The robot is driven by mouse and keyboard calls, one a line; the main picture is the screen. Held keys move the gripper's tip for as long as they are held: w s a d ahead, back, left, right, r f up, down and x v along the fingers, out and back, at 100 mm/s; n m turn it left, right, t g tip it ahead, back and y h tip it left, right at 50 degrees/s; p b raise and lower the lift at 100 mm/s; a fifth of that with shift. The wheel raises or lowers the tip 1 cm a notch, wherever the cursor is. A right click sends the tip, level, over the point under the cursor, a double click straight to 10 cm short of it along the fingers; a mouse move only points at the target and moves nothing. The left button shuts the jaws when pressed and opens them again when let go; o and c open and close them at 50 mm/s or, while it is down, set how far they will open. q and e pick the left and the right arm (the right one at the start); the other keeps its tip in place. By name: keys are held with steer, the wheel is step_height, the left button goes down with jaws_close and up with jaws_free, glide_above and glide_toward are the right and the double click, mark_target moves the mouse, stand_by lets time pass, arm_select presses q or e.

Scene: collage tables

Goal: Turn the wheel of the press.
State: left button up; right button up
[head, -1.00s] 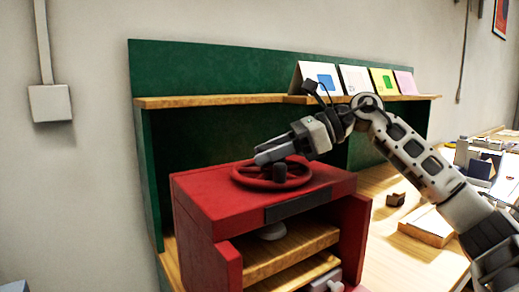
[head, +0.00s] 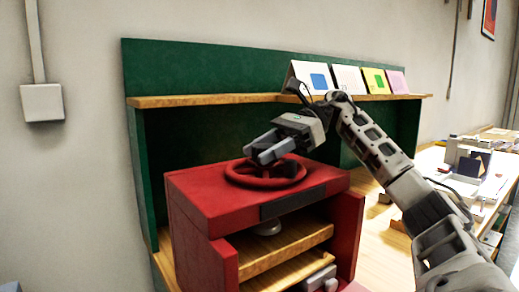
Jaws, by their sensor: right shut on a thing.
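The red press (head: 208,194) stands on the wooden table against a green back panel. Its red wheel (head: 240,182) lies flat on top, with a dark hub in the middle. My right gripper (head: 258,157) reaches in from the right and is shut on the wheel's handle or rim; its fingers hide the exact spot of contact. My left gripper is not in view.
A wooden shelf (head: 200,101) above the press bears several cards (head: 346,78) at its right, close to my right arm. Small blocks and boxes (head: 468,163) lie on the table at the right. A grey wall box (head: 42,102) is at the left.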

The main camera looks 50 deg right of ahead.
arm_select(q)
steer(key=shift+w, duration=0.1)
arm_select(e)
steer(key=shift+r, duration=0.1)
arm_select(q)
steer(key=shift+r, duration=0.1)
arm_select(e)
steer(key=o, duration=1.4)
steer(key=shift+d, duration=0.15)
arm_select(q)
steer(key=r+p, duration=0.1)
steer(key=p, duration=0.2)
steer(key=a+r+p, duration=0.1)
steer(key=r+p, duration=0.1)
steer(key=p, duration=0.1)
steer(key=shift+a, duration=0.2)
arm_select(e)
steer(key=v, duration=1.1)
steer(key=shift+s+d+r, duration=0.1)
steer(key=shift+s+d, duration=0.1)
steer(key=shift+d, duration=0.15)
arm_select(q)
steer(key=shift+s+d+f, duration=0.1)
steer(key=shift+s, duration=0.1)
